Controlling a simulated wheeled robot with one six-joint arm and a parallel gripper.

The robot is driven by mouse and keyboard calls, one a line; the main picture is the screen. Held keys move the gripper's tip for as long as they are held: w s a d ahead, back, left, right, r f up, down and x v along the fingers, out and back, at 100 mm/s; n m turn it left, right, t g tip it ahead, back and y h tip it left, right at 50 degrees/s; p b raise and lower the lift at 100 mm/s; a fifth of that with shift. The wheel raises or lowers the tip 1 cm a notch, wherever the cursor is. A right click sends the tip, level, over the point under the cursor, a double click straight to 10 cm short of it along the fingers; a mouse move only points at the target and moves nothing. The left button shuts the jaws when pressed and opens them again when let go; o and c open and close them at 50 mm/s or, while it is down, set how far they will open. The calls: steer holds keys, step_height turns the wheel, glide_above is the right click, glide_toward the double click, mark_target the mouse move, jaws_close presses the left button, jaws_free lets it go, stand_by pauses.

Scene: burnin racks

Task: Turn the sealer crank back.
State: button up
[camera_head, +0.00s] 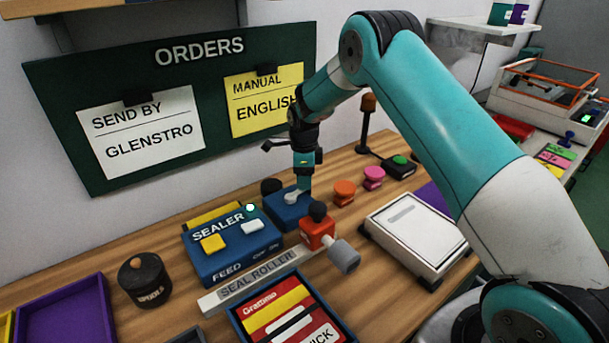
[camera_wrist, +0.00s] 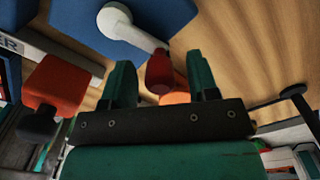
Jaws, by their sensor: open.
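The sealer (camera_head: 228,254) is a blue box with a yellow and a white button and a green light. Beside it stands a smaller blue housing (camera_head: 286,211), also in the wrist view (camera_wrist: 165,12). It carries a white crank arm (camera_wrist: 126,27) ending in a dark red handle (camera_wrist: 160,72). In the head view the white crank (camera_head: 293,197) lies under my gripper (camera_head: 306,183), which hides the handle. In the wrist view my gripper (camera_wrist: 160,66) is open, its green fingers on either side of the handle, with gaps on both sides.
A red block with a black knob (camera_head: 316,231) and a grey cylinder (camera_head: 344,258) stand close to the crank, by the seal roller strip (camera_head: 252,281). Orange (camera_head: 344,190) and pink (camera_head: 373,176) knobs stand to the right. A white flat device (camera_head: 405,227) lies further right.

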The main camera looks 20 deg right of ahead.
steer(key=c, duration=0.9)
